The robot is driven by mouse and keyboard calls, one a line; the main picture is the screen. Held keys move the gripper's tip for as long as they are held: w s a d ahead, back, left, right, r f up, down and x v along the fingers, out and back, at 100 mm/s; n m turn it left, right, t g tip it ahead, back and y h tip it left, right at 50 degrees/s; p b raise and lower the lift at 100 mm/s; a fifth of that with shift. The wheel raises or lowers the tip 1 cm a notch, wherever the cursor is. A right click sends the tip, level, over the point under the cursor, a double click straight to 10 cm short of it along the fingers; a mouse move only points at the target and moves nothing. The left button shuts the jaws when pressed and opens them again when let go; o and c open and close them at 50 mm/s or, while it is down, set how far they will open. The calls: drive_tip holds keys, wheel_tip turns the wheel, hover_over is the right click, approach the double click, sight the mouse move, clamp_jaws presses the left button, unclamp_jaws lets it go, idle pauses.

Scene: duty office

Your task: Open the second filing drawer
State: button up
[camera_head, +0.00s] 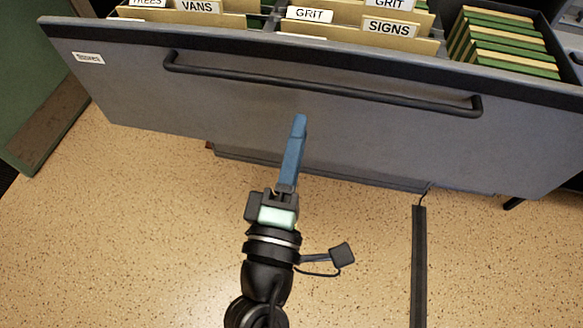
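A grey filing drawer (330,136) stands pulled out, its front across the upper picture. Its long black bar handle (320,83) runs along the upper part of that front. Inside are tan folders with tabs such as VANS, GRIT and SIGNS (390,27). Which drawer of the cabinet this is, I cannot tell. My gripper (299,120) has blue fingers and points at the drawer front, below the handle and apart from it in the picture. The fingers line up one behind the other, so their gap is hidden. Nothing shows between them.
Green and tan files (505,42) fill the drawer's right compartment. A dark strip (419,265) runs along the speckled floor (130,240) right of my arm. A green panel with a brown base (45,115) stands at the left.

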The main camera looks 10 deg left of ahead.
drive_tip(key=shift+s+f+b, duration=0.2)
drive_tip(key=shift+s+b, duration=0.2)
drive_tip(key=shift+s, duration=0.6)
drive_tip(key=shift+s+f+b, duration=0.15)
drive_tip(key=shift+s+b, duration=0.2)
drive_tip(key=shift+s, duration=0.6)
drive_tip(key=w+d+r+m+t+h, duration=0.1)
drive_tip(key=w+d+r+m, duration=0.1)
drive_tip(key=r+m, duration=0.45)
drive_tip(key=w+d+r+m+t+h, duration=0.2)
drive_tip(key=r+m, duration=0.1)
drive_tip(key=r, duration=0.6)
drive_tip(key=w+d+r+m+t+h, duration=0.1)
drive_tip(key=d+r+m, duration=0.2)
drive_tip(key=r+m, duration=0.35)
drive_tip(key=s+r+m+t+y+p, duration=0.1)
drive_tip(key=s+r+y+p, duration=0.1)
drive_tip(key=r+p, duration=1)
drive_tip(key=s+a+r+m+t+y+p, duration=0.1)
drive_tip(key=r+p, duration=1.1)
drive_tip(key=r, duration=1.5)
drive_tip(key=shift+s+a+r+t+y, duration=0.2)
drive_tip(key=shift+s+r+t+y, duration=0.15)
drive_tip(key=shift+t+y, duration=0.2)
